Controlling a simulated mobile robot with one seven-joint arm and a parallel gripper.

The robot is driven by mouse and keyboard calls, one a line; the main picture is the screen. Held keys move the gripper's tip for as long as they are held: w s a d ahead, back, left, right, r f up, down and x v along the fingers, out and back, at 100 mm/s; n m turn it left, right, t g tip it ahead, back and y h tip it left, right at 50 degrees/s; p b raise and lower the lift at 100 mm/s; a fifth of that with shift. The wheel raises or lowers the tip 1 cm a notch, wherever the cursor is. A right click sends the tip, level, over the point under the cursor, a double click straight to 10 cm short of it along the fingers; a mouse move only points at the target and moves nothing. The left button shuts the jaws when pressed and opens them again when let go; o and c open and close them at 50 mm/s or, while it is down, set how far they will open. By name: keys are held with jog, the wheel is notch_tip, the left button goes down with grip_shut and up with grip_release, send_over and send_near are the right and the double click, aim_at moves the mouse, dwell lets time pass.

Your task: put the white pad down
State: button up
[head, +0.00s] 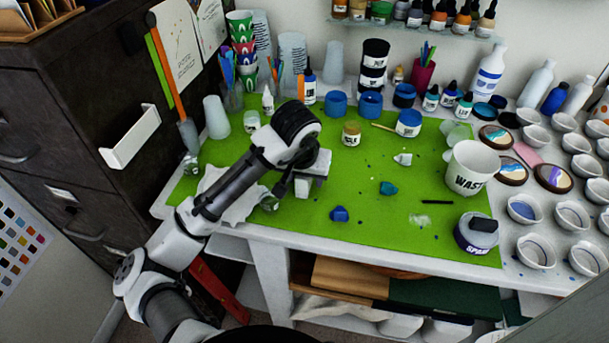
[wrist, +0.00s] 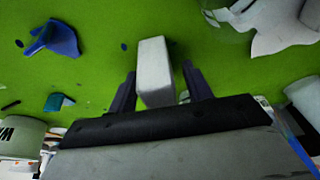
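The white pad, a small pale block (wrist: 154,68), stands between the two dark fingers of my gripper (wrist: 160,82) in the wrist view. The left finger lies close along it. A narrow strip of green shows between the pad and the right finger, so the fingers look slightly open around it. In the head view my gripper (head: 312,170) is low over the left middle of the green mat (head: 365,205), and the pad (head: 302,188) shows just under it. Whether the pad's lower end touches the mat is unclear.
A blue lump (head: 339,214), a teal lump (head: 388,188) and a white lump (head: 403,159) lie on the mat to the right. A crumpled white cloth (head: 232,205) and a clear cup (head: 269,203) are at left. A waste cup (head: 472,168) and a jar (head: 476,234) stand at right.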

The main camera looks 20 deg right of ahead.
jog(key=v, duration=1.2)
jog(key=shift+r+b, duration=0.2)
jog(key=shift+b, duration=0.15)
